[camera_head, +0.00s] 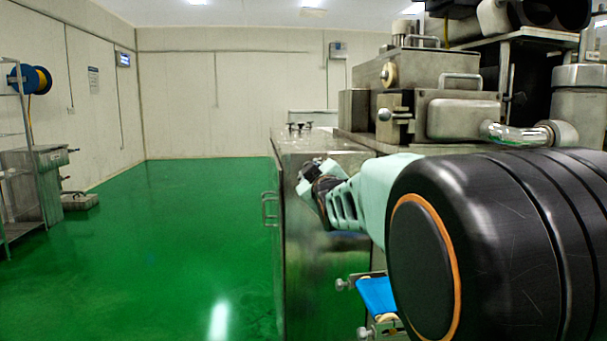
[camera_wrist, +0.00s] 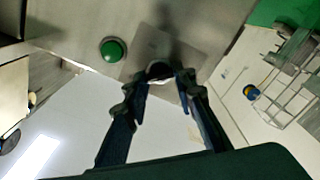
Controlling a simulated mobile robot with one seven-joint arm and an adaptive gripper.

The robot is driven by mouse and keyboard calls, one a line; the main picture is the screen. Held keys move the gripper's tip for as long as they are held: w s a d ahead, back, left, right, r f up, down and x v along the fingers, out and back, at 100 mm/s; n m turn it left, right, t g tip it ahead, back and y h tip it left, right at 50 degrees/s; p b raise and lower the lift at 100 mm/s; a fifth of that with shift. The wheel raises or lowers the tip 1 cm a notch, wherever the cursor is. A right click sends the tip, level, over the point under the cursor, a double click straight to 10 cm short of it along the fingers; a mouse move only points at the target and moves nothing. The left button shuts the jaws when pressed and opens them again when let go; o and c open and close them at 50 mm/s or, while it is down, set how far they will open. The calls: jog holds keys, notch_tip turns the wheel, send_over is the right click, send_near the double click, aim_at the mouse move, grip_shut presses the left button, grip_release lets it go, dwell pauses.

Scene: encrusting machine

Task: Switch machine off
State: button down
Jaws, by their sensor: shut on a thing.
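The steel encrusting machine (camera_head: 294,240) stands right of centre in the head view. My gripper (camera_head: 309,176) is at the upper part of its cabinet side, and my arm hides much of the machine. In the wrist view my gripper (camera_wrist: 162,77) has its two dark fingers on either side of a dark round knob (camera_wrist: 159,69) on a lighter square plate of the steel panel. The fingers are shut on the knob, which they partly hide. A round green button (camera_wrist: 113,49) is on the same panel, left of the knob and apart from the fingers. The knob's setting cannot be made out.
A cabinet handle (camera_head: 268,208) sticks out on the machine's left side. A blue belt (camera_head: 378,297) lies low under my arm. A metal rack (camera_head: 30,190) stands far left. The green floor (camera_head: 165,250) between is clear.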

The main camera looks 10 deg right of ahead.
jog(key=c, duration=1.6)
grip_release()
notch_tip(320, 180, up, 10)
